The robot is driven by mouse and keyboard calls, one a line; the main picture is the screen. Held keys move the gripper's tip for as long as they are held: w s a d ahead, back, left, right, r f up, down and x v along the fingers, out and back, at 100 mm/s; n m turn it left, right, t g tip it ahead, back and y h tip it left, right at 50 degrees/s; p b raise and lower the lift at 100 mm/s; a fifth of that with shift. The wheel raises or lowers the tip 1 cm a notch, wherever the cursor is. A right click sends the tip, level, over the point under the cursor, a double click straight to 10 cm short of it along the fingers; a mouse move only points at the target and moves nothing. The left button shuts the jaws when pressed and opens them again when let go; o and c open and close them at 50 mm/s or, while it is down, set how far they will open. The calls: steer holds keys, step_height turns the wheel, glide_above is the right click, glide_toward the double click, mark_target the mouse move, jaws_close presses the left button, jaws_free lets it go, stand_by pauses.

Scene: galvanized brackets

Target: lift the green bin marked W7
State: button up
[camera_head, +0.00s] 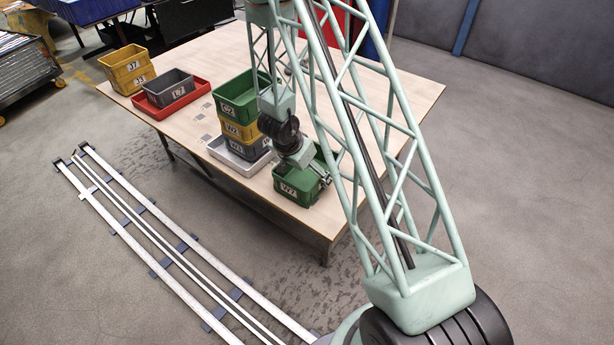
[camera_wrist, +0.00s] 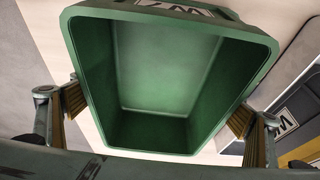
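The green bin marked W7 (camera_head: 290,192) is at the near edge of the wooden table in the head view, open side up. The wrist view looks down into this bin (camera_wrist: 165,65), which is empty; its label is upside down at the top edge. My gripper (camera_head: 319,174) is over the bin in the head view. In the wrist view the two fingers of my gripper (camera_wrist: 157,110) are spread wide, one outside each side wall, with yellow pads at or very near the walls. Whether the pads press on the walls cannot be told. The bin's underside is hidden.
Close by, a stack of green, yellow and grey bins (camera_head: 237,129) stands on a white tray (camera_head: 222,155).

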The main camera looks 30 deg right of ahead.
mark_target(306, 182)
steer(key=c, duration=0.3)
steer(key=shift+r, duration=0.15)
steer(key=shift+r+p, duration=0.9)
steer(key=shift+r, duration=0.8)
steer(key=shift+s+a, duration=0.45)
steer(key=shift+s, duration=0.1)
steer(key=s+a, duration=0.3)
steer(key=s, duration=0.1)
steer(key=s+a+r+b, duration=0.1)
steer(key=s+a, duration=0.5)
steer(key=s, duration=0.1)
steer(key=shift+s+r+b, duration=0.15)
steer(key=shift+s+b, duration=0.15)
steer(key=shift+b, duration=0.1)
